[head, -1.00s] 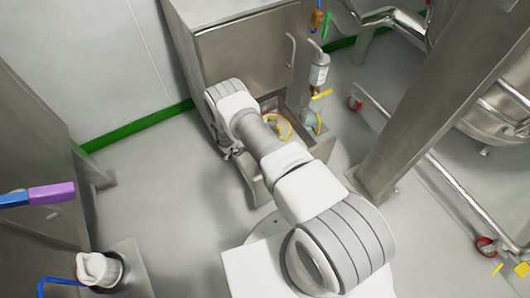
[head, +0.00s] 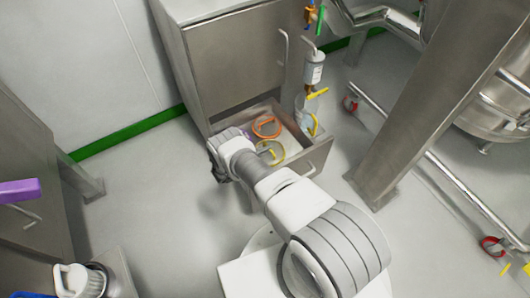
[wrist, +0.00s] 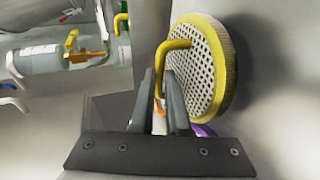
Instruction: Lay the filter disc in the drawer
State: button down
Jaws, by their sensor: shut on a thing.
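My gripper (wrist: 160,82) is shut on the yellow bent handle of the filter disc (wrist: 205,68). The disc has a pale perforated face and a yellow rim, and stands edge-up beyond the fingers in the wrist view. In the head view a yellow round shape (head: 271,153), which looks like this disc, shows over the open drawer (head: 318,152). I cannot tell whether it touches the drawer. My fingers are hidden behind my arm in the head view.
A bottle-like fitting with a yellow lever (head: 314,70) hangs to the right. A steel post (head: 430,100) stands further right.

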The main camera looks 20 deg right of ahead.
jog(key=shift+f, duration=0.1)
jog(key=shift+f, duration=0.45)
jog(key=c, duration=0.9)
grip_release()
jog(key=shift+r, duration=0.1)
jog(key=shift+r, duration=0.25)
jog(key=p+v, duration=0.2)
jog(key=v, duration=1)
jog(key=shift+r, duration=0.3)
